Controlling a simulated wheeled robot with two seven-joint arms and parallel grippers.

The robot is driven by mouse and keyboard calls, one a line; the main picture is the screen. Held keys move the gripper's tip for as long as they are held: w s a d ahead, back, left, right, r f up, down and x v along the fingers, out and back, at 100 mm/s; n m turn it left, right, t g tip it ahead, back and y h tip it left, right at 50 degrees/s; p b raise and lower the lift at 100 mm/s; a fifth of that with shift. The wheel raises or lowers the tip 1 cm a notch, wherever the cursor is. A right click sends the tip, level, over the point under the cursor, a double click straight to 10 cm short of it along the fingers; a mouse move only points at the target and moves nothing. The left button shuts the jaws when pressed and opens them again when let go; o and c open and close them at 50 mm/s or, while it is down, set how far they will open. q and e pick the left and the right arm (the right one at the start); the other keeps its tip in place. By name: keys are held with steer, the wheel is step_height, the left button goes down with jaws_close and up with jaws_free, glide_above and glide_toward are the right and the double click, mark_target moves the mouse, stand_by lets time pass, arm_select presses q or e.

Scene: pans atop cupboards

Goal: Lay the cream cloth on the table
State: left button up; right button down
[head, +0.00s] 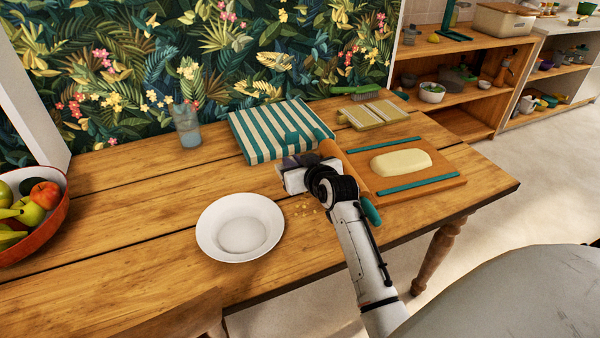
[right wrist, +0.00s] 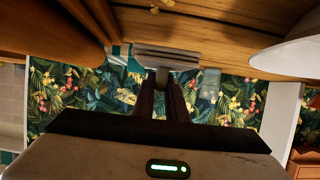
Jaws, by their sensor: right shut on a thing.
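My right gripper (head: 296,166) is low over the middle of the table (head: 130,265), just left of the rolling pin. It is shut on a small pale grey bar-shaped thing, which shows in the right wrist view (right wrist: 168,57) between and beyond the dark fingers (right wrist: 166,98); I cannot tell what it is. No plain cream cloth shows clearly. My left gripper is not in view.
A white plate (head: 240,225) stands at front left of the gripper. A board (head: 448,184) with pale dough (head: 400,161) and a rolling pin (head: 345,170) is at right. A glass (head: 187,125), a fruit bowl (head: 45,230) and a green brush (head: 356,89) stand around. The left middle is clear.

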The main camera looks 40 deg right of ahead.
step_height(320, 180, down, 3)
steer(key=shift+f, duration=0.15)
steer(key=shift+f+b, duration=0.3)
steer(key=shift+f, duration=0.15)
steer(key=shift+f, duration=0.2)
steer(key=c, duration=1.9)
jaws_free()
steer(key=shift+o, duration=0.7)
steer(key=shift+r, duration=0.1)
